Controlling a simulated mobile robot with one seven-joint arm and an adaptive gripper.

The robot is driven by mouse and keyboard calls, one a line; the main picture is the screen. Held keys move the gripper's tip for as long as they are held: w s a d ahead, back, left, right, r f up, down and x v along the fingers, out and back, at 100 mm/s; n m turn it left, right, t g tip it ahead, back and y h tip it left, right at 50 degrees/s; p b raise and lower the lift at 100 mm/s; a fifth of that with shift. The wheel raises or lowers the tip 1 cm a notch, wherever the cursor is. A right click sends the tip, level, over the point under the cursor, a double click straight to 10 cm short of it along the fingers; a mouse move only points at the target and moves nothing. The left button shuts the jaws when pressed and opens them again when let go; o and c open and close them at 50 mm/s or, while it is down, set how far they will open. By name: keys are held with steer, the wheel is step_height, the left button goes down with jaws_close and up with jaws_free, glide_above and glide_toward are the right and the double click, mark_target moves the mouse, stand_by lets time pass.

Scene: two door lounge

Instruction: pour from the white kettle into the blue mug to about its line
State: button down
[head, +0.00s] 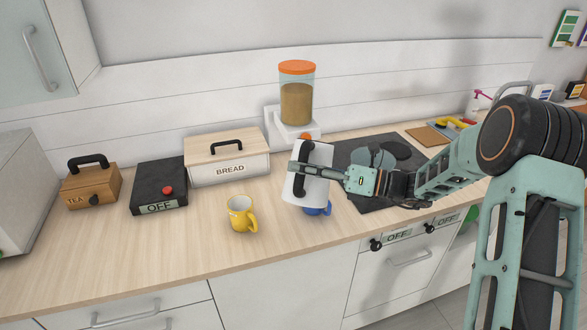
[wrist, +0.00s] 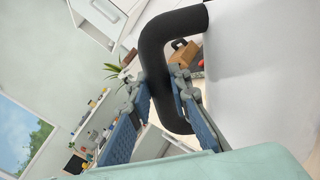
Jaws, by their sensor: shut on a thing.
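The white kettle (head: 318,188) with a black handle is held off the counter, slightly tilted, in the head view. My gripper (head: 304,168) is shut on its handle. In the wrist view the black handle (wrist: 165,40) passes between the gripper fingers (wrist: 164,88), and the white kettle body (wrist: 262,70) fills the right side. The blue mug (head: 319,211) shows just below the kettle, mostly hidden behind it. Its inside, its line and any liquid cannot be seen.
A yellow mug (head: 241,214) stands left of the kettle. Behind are a bread box (head: 230,170), a black device (head: 158,188), a tea box (head: 92,188) and an orange-lidded jar (head: 296,95). A dark hob (head: 350,155) lies to the right. The front left counter is clear.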

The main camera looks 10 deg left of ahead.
steer(key=shift+r, duration=0.1)
steer(key=shift+s+f+n+b, duration=0.4)
steer(key=shift+f+b, duration=0.3)
steer(key=shift+b, duration=0.35)
steer(key=shift+n, duration=0.8)
steer(key=s+f+b, duration=0.1)
steer(key=b, duration=0.1)
steer(key=s+f+b, duration=0.2)
steer(key=b, duration=0.1)
steer(key=shift+a+f, duration=0.1)
steer(key=shift+a, duration=0.1)
steer(key=s+f+n+b, duration=0.4)
steer(key=s+f+b, duration=0.2)
steer(key=b, duration=0.7)
steer(key=shift+s+a+f+b, duration=0.25)
steer(key=shift+s+a+b, duration=0.15)
steer(key=shift+s, duration=0.15)
steer(key=shift+d, duration=0.15)
